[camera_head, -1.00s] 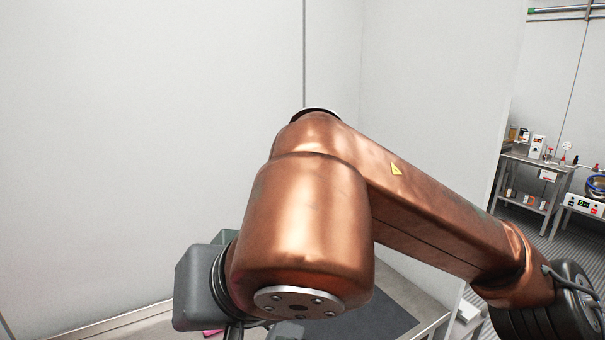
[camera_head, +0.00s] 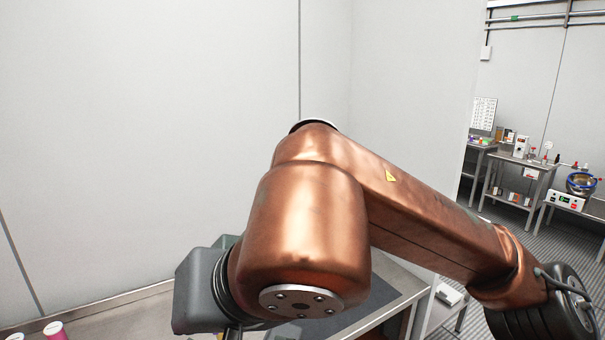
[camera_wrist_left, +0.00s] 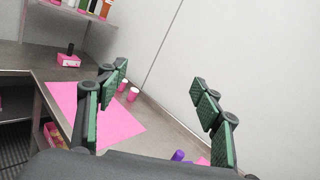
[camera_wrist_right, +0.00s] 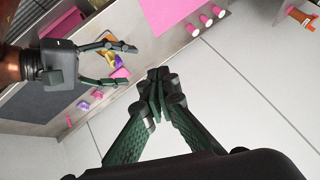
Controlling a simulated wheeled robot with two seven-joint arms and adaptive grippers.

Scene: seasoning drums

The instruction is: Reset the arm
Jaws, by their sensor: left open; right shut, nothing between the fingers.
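A copper arm of mine crosses the head view from the right, ending in a grey block at the lower left; no gripper fingers show there. In the left wrist view my left gripper (camera_wrist_left: 160,80) is open and empty, its green-padded fingers wide apart above a worktable (camera_wrist_left: 170,128). In the right wrist view my right gripper (camera_wrist_right: 158,78) has its fingers together with nothing between them, in front of the pale wall. My open left gripper (camera_wrist_right: 135,62) also shows there, above the worktable near small purple and yellow things (camera_wrist_right: 112,60).
A pink mat (camera_wrist_left: 95,118) and pink cups (camera_wrist_left: 133,94) are on the worktable. Pink spools (camera_head: 54,331) show at the head view's lower left. A pale wall (camera_head: 150,130) stands behind. Equipment tables (camera_head: 520,175) are at the far right, across open floor.

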